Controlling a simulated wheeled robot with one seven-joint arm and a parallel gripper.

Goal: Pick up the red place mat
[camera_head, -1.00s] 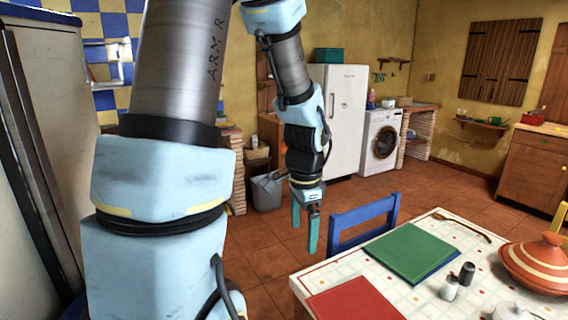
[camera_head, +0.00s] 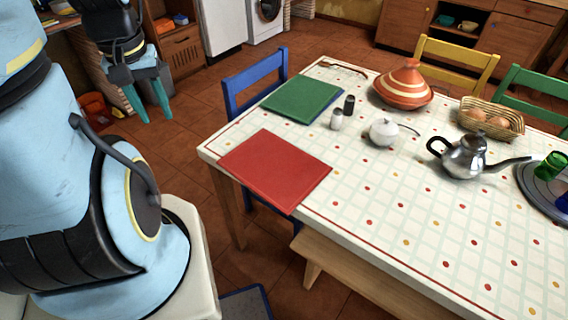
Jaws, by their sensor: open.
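The red place mat (camera_head: 275,169) lies flat on the near left corner of the white tiled table (camera_head: 400,215), close to the table's left edge. Nothing lies on it. My gripper (camera_head: 149,112) hangs in the air to the upper left, off the table and beyond the mat's left side. Its two teal fingers point down and are apart, with nothing between them.
A green mat (camera_head: 302,98), salt and pepper shakers (camera_head: 337,119), a white sugar bowl (camera_head: 383,132), a tagine (camera_head: 403,85), a metal teapot (camera_head: 465,157) and a basket (camera_head: 491,119) stand on the table. A blue chair (camera_head: 256,78) and a wooden bench (camera_head: 345,273) are beside it.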

